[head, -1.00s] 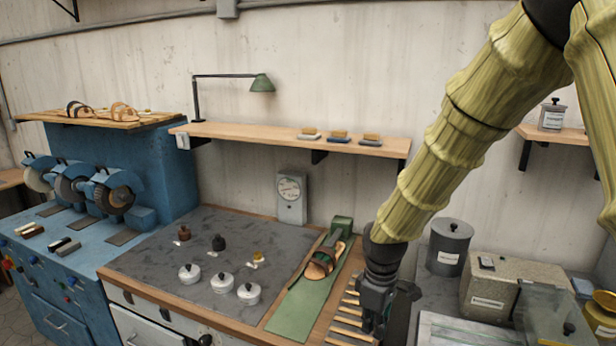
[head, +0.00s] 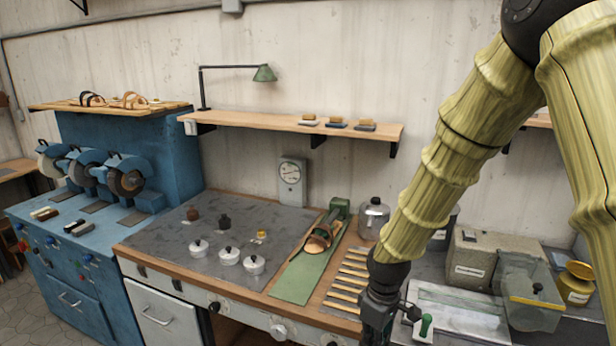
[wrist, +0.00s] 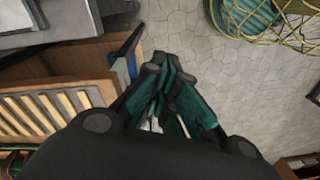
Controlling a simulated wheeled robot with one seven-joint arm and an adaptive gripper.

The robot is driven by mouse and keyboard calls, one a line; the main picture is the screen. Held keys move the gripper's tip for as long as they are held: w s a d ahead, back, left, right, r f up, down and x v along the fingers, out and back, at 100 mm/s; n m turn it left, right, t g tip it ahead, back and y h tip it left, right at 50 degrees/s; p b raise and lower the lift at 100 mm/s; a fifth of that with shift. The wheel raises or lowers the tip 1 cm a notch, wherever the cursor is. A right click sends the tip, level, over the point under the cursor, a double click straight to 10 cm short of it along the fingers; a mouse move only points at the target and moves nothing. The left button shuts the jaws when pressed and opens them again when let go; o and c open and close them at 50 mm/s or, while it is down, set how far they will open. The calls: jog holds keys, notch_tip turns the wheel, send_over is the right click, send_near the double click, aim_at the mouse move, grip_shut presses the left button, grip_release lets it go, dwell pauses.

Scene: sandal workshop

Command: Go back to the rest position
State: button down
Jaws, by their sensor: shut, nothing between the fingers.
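My gripper (head: 375,322) hangs at the end of my arm, pointing down, in the lower right of the head view. It is in front of the bench edge, near the wooden slatted rack (head: 347,280). In the wrist view my gripper (wrist: 168,125) is shut with nothing held, above the tiled floor (wrist: 190,40). The slatted rack also shows in the wrist view (wrist: 40,112), left of the fingers and apart from them. My arm hides part of the bench behind it.
A sandal on a green stand (head: 318,240) is left of the rack. White-lidded pots (head: 228,256) stand on the grey bench top. A lidded metal can (head: 374,218) and a beige box (head: 470,258) stand near my arm. A green basket (wrist: 250,18) is on the floor.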

jog(key=s+d+f+m, duration=0.1)
jog(key=s+f+m, duration=0.2)
jog(key=s+f, duration=0.65)
jog(key=s+d+f+m, duration=0.2)
jog(key=s+f, duration=0.4)
jog(key=f, duration=0.6)
jog(key=s+d+f+m, duration=0.2)
jog(key=s+f, duration=0.2)
jog(key=s, duration=0.4)
jog(key=s+d+f+m, duration=0.2)
jog(key=s+f, duration=0.2)
jog(key=s, duration=0.4)
jog(key=shift+d+f+m+b, duration=0.3)
jog(key=shift+d+f+m, duration=0.05)
jog(key=shift+m, duration=0.05)
